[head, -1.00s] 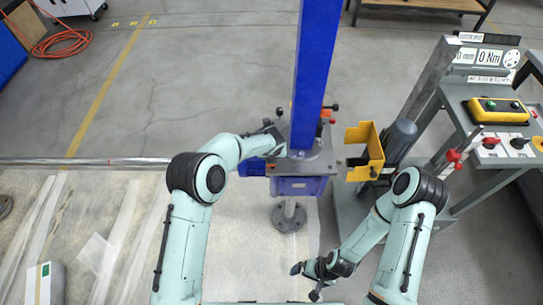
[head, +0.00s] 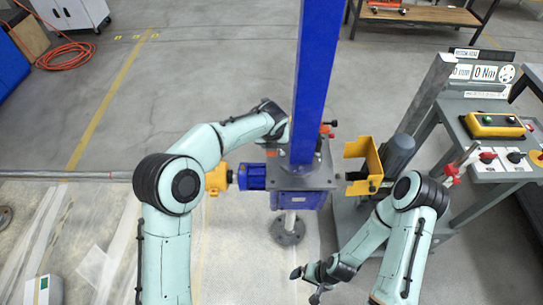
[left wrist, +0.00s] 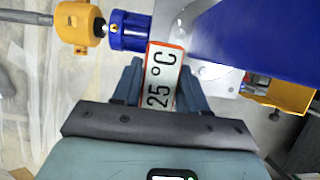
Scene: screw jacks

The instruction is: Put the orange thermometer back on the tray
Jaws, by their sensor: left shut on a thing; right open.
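The thermometer (left wrist: 161,60) is a flat plate with an orange rim and a white face reading 25 °C in the left wrist view. My left gripper (left wrist: 159,84) is shut on it, with one dark finger on each side. In the head view my left gripper (head: 277,125) is beside the blue column, and its fingertips are hard to make out there. My right gripper (head: 303,285) is open and empty, low in front of the jack. I cannot pick out the tray in either view.
A blue column (head: 315,80) rises from the screw jack's grey top plate (head: 318,180). A blue motor (head: 252,176) and yellow guard (head: 217,180) are on its left, another yellow guard (head: 363,160) on its right. A control stand (head: 490,150) stands at right.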

